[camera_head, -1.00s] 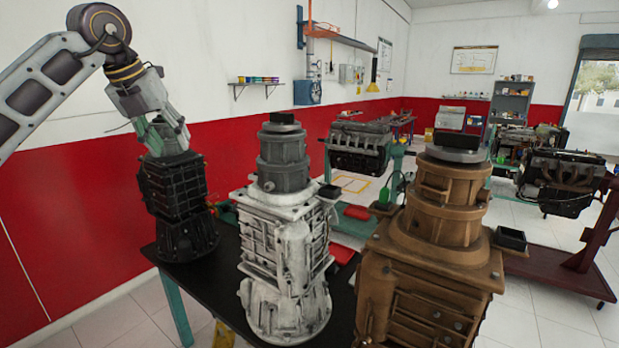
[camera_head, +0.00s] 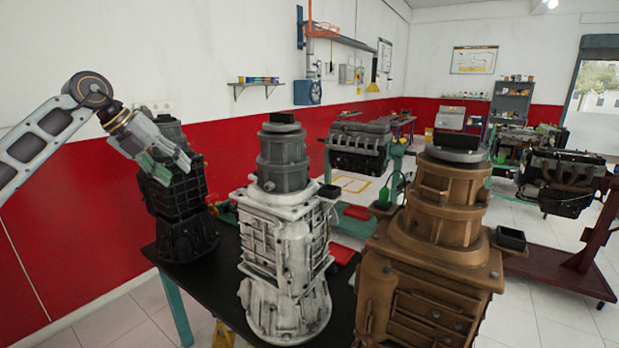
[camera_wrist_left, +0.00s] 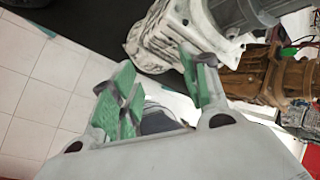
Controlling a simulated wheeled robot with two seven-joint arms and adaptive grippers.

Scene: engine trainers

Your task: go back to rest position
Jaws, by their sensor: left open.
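My left gripper (camera_head: 168,162) is in front of the upper part of the black gearbox (camera_head: 180,205) in the head view, with its green-padded fingers angled to the lower right. In the left wrist view the fingers (camera_wrist_left: 160,95) are spread apart with nothing between them. The black gearbox stands upright at the left end of the table; I cannot tell whether the gripper touches it. A white and grey gearbox (camera_head: 285,245) stands in the middle and a brown one (camera_head: 435,255) at the right. My right gripper is in neither view.
The black table (camera_head: 222,285) carries the gearboxes close together. A red wall (camera_head: 70,220) runs behind the left arm. Engine stands (camera_head: 360,148) fill the room behind. White floor tiles (camera_wrist_left: 35,85) are clear beside the table.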

